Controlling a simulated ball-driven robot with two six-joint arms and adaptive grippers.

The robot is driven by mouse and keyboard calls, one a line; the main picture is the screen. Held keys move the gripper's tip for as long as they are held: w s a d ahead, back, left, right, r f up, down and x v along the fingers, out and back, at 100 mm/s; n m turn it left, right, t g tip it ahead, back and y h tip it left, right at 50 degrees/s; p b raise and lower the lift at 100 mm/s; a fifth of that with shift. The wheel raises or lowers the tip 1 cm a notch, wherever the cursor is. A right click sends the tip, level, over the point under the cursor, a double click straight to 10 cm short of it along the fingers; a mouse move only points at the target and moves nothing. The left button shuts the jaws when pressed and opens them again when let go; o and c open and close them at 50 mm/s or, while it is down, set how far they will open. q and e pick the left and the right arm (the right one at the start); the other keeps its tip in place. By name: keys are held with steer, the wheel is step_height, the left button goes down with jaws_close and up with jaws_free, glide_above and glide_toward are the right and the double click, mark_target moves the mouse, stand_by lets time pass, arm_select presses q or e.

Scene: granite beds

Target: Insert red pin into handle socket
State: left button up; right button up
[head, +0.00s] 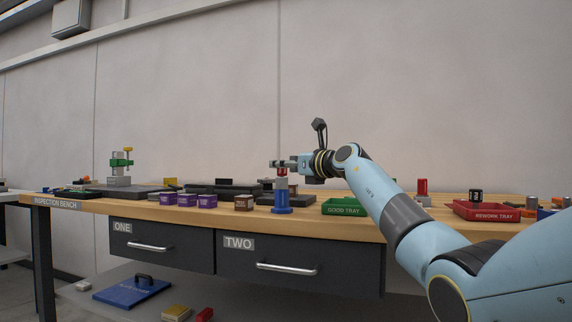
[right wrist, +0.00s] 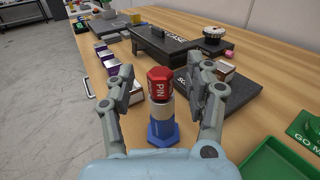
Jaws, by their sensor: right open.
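The red pin (right wrist: 160,84), marked PIN, stands upright with a pale collar below it in a blue hexagonal base (right wrist: 163,133). In the head view the blue base (head: 282,203) stands near the bench's front edge, with the pin's red (head: 282,172) just under my fingers. My right gripper (right wrist: 165,78) is open, one finger on each side of the pin's head, with gaps showing on both sides. It also shows in the head view (head: 283,163). I cannot make out a handle socket for certain. My left gripper is not in view.
A black case (right wrist: 165,45) with a handle lies beyond the pin. Purple boxes (head: 187,200) and a brown box (head: 243,203) stand to the left. A green tray (head: 341,210) is close on the right, a red rework tray (head: 487,214) farther right.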

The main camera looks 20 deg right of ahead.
arm_select(q)
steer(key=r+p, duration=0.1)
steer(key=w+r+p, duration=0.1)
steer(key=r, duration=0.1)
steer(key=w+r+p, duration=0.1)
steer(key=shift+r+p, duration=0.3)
steer(key=shift+p, duration=0.05)
arm_select(e)
steer(key=v, duration=0.4)
steer(key=shift+s+d, duration=0.1)
steer(key=shift+s, duration=0.25)
